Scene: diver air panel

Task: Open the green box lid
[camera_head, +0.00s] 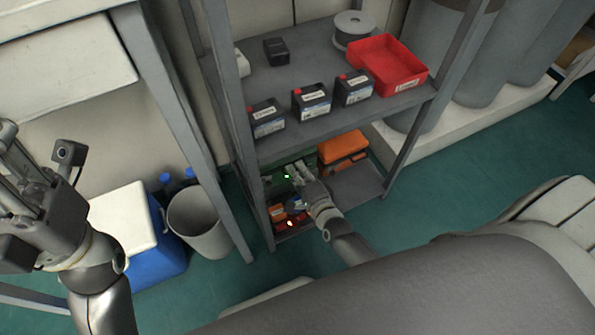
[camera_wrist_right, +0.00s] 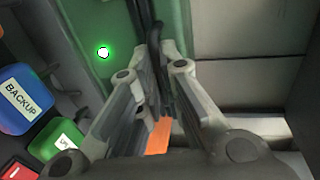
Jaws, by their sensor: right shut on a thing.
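The green box (camera_head: 273,181) is on the lower shelf, mostly hidden by my right gripper and the shelf above. In the wrist view its green surface (camera_wrist_right: 100,22) fills the upper middle, with a bright green light on it. My right gripper (camera_head: 292,172) is in front of it. In the wrist view my right gripper's fingertips (camera_wrist_right: 158,48) are shut on a thin dark bar like a handle (camera_wrist_right: 155,30) at the green surface. How far the lid is raised cannot be told. My left gripper (camera_head: 28,205) is at the left edge, partly cut off, far from the box.
An orange case (camera_head: 342,147) stands right of the green box. Labelled blue (camera_wrist_right: 24,100), green (camera_wrist_right: 54,140) and red (camera_wrist_right: 20,170) blocks are close left of my right gripper. The upper shelf (camera_head: 300,72) overhangs, holding a red tray (camera_head: 390,66) and black batteries.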

